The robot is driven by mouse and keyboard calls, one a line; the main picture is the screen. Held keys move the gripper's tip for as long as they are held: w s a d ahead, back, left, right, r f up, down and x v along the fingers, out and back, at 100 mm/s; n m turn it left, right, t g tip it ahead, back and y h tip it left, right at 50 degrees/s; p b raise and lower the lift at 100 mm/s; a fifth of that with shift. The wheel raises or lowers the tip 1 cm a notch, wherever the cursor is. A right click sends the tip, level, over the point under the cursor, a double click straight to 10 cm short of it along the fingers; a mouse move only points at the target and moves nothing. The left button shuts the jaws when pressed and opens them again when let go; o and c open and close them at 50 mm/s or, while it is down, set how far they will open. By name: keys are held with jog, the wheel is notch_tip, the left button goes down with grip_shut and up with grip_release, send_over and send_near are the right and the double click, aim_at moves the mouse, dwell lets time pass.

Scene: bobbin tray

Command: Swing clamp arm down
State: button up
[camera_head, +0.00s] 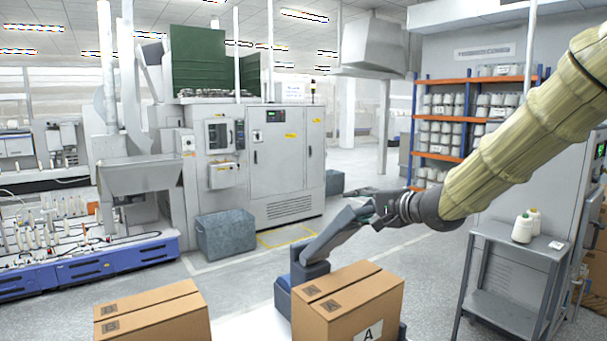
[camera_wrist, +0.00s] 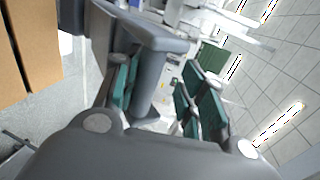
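The clamp arm (camera_head: 337,230) is a grey-blue bar on a darker blue-grey stand (camera_head: 284,292) behind a carton in the head view. It is raised, slanting up and to the right from a block (camera_head: 309,270) at its lower end. My gripper (camera_head: 368,200) is at its upper end. In the wrist view the bar (camera_wrist: 150,92) lies between the two teal-padded fingers of my gripper (camera_wrist: 160,95). The fingers are spread, with a gap on the right side of the bar. The left finger is close to it; contact cannot be told.
A taped carton (camera_head: 375,305) stands in front of the clamp and hides part of its stand. Another carton (camera_head: 150,318) is at the lower left. A grey cart (camera_head: 505,305) with white cones is at right. A grey bin (camera_head: 226,232) stands on open floor behind.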

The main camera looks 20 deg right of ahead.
jog(key=p+v, duration=0.4)
jog(key=v, duration=0.1)
jog(key=shift+s+r, duration=0.2)
jog(key=shift+r, duration=0.05)
dwell(0.4)
